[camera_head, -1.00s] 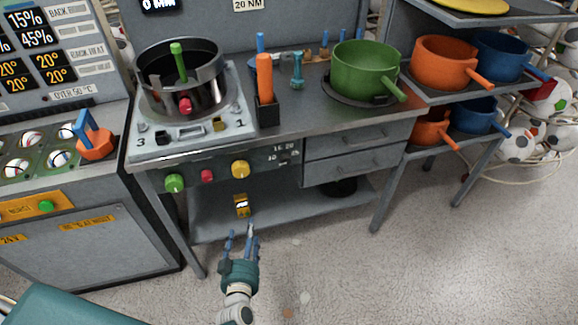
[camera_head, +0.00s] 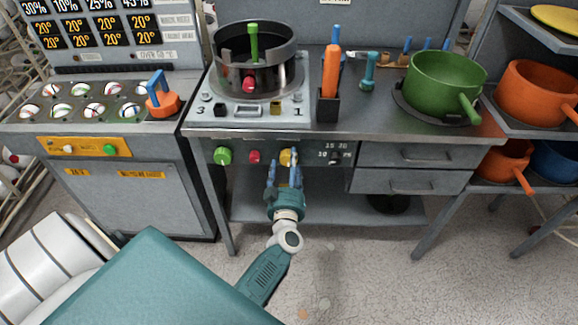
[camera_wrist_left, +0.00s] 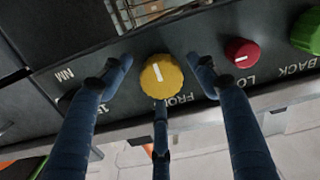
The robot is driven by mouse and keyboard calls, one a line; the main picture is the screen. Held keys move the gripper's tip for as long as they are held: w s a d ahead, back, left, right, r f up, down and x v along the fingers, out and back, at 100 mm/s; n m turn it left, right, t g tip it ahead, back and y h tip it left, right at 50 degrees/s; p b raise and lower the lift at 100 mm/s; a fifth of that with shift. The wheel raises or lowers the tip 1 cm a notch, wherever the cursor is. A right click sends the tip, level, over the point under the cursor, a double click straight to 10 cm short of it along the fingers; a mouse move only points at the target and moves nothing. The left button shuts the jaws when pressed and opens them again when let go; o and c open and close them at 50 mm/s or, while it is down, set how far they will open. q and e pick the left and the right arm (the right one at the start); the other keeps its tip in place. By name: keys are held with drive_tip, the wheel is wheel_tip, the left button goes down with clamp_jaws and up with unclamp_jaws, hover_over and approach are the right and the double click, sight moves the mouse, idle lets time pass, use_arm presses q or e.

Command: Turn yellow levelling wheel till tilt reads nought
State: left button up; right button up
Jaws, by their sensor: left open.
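The yellow wheel (camera_head: 287,156) sits on the front panel of the middle bench, right of a red knob (camera_head: 255,157) and a green knob (camera_head: 223,155). In the left wrist view the yellow wheel (camera_wrist_left: 162,77) is ribbed, with a white pointer mark and partly hidden lettering below it. My left gripper (camera_head: 284,168) is open in front of it. Its blue fingers (camera_wrist_left: 160,90) stand left, right and below the wheel, with gaps at the sides; whether the lower finger touches is unclear. I cannot make out a tilt reading. My right gripper is not in view.
Above the panel, a metal pot (camera_head: 282,50) stands on a plate on the bench. An orange-handled tool in a black holder (camera_head: 328,107) and a green pot (camera_head: 440,80) stand to the right. Drawers (camera_head: 415,155) lie right of the panel. The floor in front is clear.

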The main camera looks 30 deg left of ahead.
use_arm(q)
drive_tip(key=shift+w+a, duration=0.3)
drive_tip(key=shift+w, duration=0.1)
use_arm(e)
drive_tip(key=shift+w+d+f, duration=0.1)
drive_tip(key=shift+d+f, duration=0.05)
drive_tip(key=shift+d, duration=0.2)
use_arm(q)
drive_tip(key=c, duration=1.2)
drive_tip(key=shift+o, duration=0.2)
drive_tip(key=shift+n, duration=0.3)
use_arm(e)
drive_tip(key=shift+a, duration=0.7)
use_arm(q)
drive_tip(key=shift+d+f, duration=0.1)
